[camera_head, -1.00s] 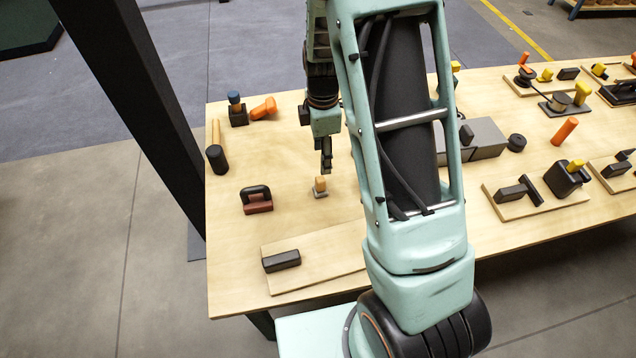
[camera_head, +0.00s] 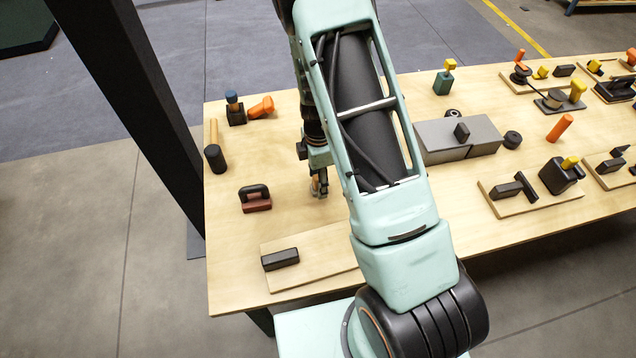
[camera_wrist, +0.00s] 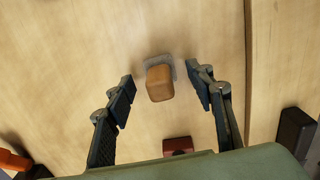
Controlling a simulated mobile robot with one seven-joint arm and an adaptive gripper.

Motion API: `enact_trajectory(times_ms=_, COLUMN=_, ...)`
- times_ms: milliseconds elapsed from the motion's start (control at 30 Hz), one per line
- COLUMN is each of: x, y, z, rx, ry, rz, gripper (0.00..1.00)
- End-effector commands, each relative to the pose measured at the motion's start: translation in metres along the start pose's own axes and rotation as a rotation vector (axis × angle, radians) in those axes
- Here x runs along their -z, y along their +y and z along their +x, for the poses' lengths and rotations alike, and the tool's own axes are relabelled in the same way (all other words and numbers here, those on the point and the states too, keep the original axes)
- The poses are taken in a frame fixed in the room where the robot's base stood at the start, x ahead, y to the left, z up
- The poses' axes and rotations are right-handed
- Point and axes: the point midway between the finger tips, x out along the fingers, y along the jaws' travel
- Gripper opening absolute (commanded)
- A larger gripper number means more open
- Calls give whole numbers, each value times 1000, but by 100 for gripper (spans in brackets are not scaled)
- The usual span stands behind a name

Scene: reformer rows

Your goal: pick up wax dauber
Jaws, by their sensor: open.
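A small tan-orange block on a grey foot, apparently the wax dauber (camera_wrist: 159,84), stands on the wooden table in the wrist view. In the head view, my gripper (camera_head: 320,184) is low over it and hides most of it. In the wrist view, the two fingers of my gripper (camera_wrist: 163,80) are apart, one on each side of the block, with a gap on both sides. The gripper is open and holds nothing. How far the fingertips are above the table is hard to tell.
A red-based tool with a black handle (camera_head: 255,199) stands left of my gripper. A black block (camera_head: 280,260) lies on a thin board (camera_head: 330,250) in front. A black-headed mallet (camera_head: 215,158), an orange piece (camera_head: 261,107) and a grey box (camera_head: 440,137) stand farther off.

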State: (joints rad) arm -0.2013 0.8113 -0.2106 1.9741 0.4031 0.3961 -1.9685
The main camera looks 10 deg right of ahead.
Motion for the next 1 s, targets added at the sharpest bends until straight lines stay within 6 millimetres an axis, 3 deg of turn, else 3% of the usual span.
enact_trajectory(times_ms=133, x=0, y=0, z=11, rx=1, ry=0, rz=0, gripper=49)
enact_trajectory(times_ms=400, x=0, y=0, z=13, rx=0, ry=0, rz=0, gripper=49)
enact_trajectory(times_ms=800, x=0, y=0, z=12, rx=0, ry=0, rz=0, gripper=5)
enact_trajectory(times_ms=1000, x=0, y=0, z=12, rx=0, ry=0, rz=0, gripper=4)
